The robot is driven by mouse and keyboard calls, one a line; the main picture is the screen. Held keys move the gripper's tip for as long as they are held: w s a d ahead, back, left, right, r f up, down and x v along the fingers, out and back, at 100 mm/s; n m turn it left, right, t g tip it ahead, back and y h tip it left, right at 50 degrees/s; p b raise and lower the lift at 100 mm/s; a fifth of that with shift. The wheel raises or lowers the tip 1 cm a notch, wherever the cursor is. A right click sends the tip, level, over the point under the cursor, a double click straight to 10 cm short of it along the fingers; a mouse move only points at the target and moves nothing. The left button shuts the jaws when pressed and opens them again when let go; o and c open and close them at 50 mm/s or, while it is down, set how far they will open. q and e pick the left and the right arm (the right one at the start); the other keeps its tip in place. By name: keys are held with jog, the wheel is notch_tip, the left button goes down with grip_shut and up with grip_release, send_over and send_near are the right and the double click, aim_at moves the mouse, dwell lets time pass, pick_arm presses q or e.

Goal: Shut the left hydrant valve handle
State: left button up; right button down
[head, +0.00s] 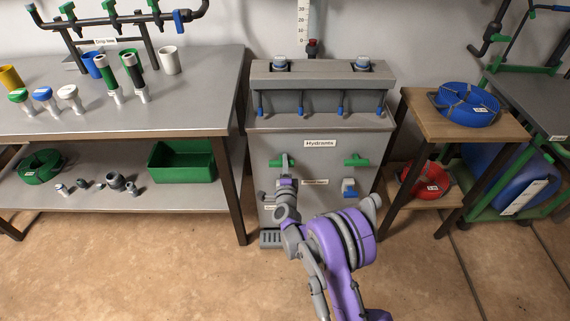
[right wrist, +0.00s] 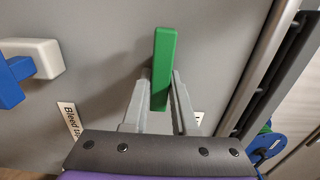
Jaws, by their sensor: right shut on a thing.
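The left hydrant valve handle (head: 275,162) is a green bar on the grey hydrant cabinet, lying roughly horizontal. My right gripper (head: 286,167) is at it, reaching up from below. In the right wrist view the green handle (right wrist: 163,70) stands upright in the picture between the two grey fingers (right wrist: 160,92), which are shut on it. Part of the handle is hidden by the gripper in the head view. A matching green handle (head: 357,160) sits to the right, also horizontal. My left gripper is not in view.
A blue lever (head: 349,190) sits below the right handle; another blue lever (right wrist: 12,80) shows in the right wrist view. A shelf lip with blue-tipped outlets (head: 340,106) juts out above. A steel bench (head: 190,118) stands left, a wooden stand (head: 440,122) right.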

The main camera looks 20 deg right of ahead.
jog(key=shift+m, duration=0.4)
jog(key=c, duration=0.7)
grip_release()
jog(key=p+v, duration=0.1)
jog(key=v, duration=0.9)
jog(key=shift+s, duration=0.4)
jog(key=shift+a, duration=0.1)
